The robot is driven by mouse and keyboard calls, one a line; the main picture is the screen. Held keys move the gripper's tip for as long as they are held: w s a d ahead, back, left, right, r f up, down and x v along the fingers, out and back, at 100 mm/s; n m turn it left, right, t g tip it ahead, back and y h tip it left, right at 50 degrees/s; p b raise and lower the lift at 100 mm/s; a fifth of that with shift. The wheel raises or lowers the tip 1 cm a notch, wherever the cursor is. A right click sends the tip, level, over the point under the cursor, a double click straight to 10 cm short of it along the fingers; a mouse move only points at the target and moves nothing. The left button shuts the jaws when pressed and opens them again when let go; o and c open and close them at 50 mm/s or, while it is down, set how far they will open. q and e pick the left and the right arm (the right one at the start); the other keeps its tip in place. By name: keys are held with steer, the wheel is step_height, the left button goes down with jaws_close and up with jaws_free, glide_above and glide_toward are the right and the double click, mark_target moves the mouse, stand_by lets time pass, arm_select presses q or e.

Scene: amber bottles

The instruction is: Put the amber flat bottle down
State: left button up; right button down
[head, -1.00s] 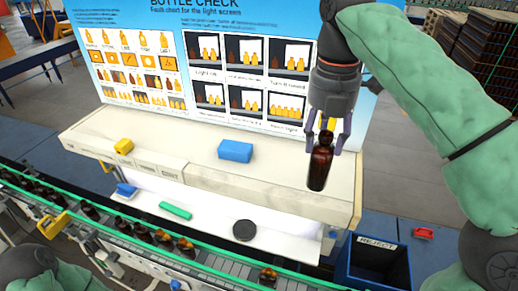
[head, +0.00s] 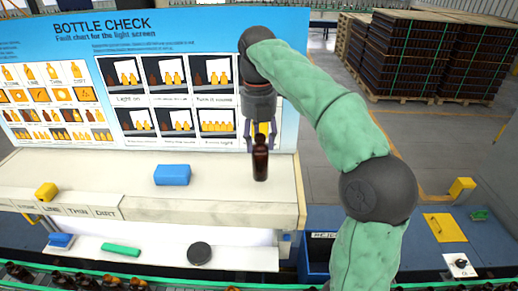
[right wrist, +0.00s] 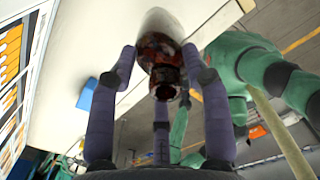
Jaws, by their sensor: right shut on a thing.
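The amber flat bottle (head: 260,163) is dark brown and looks upright over the right part of the cream shelf top (head: 215,196). I cannot tell whether its base touches the shelf. My right gripper (head: 260,146) points down and is shut on the bottle near its neck. In the right wrist view the bottle's open mouth and neck (right wrist: 162,62) show between the purple fingers of the gripper (right wrist: 160,75). My left gripper is not in view.
A blue block (head: 172,175) lies on the shelf left of the bottle, a yellow block (head: 46,191) farther left. The fault chart board (head: 150,85) stands behind. A dark round disc (head: 199,253) and green block (head: 120,249) lie on the lower ledge. A blue bin (head: 316,268) stands below right.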

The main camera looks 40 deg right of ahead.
mark_target(259, 150)
steer(key=shift+w+d+f, duration=0.1)
steer(key=shift+w+f, duration=0.1)
steer(key=shift+w+d+f, duration=0.1)
steer(key=shift+f, duration=0.85)
steer(key=shift+w+d+f, duration=0.1)
steer(key=shift+f, duration=0.85)
steer(key=c, duration=0.6)
jaws_free()
steer(key=shift+f, duration=0.1)
step_height(259, 150, up, 12)
steer(key=shift+a+r+p, duration=0.1)
steer(key=shift+r+p, duration=0.05)
steer(key=shift+p, duration=1)
